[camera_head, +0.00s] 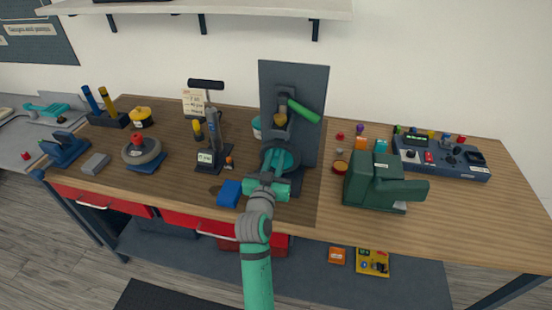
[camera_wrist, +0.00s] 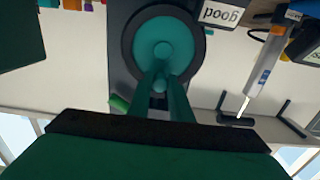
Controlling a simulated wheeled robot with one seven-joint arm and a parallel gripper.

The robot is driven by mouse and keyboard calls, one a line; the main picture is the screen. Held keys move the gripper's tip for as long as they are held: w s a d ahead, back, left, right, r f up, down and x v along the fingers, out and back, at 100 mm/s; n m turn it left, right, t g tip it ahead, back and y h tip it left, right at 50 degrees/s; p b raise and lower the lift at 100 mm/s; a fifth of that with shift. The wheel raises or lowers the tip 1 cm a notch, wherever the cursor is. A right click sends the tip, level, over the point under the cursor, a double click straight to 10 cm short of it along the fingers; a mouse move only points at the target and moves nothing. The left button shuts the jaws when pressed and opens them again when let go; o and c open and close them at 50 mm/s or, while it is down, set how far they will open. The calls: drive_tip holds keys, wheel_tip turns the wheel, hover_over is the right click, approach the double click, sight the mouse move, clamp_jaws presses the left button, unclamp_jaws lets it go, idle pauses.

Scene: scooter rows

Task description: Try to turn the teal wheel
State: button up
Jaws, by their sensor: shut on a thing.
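The teal wheel (camera_head: 287,160) has a dark rim and sits low on the front of an upright dark grey panel (camera_head: 312,85). In the wrist view the teal wheel (camera_wrist: 165,35) faces me, with a paler hub in its middle. My gripper (camera_head: 272,172) is at the wheel's lower front. In the wrist view my gripper (camera_wrist: 162,84) has its fingers close together on a small teal part at the wheel's edge. My gripper and wrist hide part of the wheel in the head view.
A green lever (camera_head: 303,111) sticks out above the wheel. A scooter-like stem (camera_head: 213,130) stands to the left, with a blue block (camera_head: 229,193) near my gripper. A dark green machine (camera_head: 375,183) stands to the right. A control box (camera_head: 440,157) lies farther right.

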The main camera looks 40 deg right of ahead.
idle(0.5)
drive_tip(key=o, duration=2.2)
drive_tip(key=shift+s, duration=0.1)
drive_tip(key=shift+v, duration=3.95)
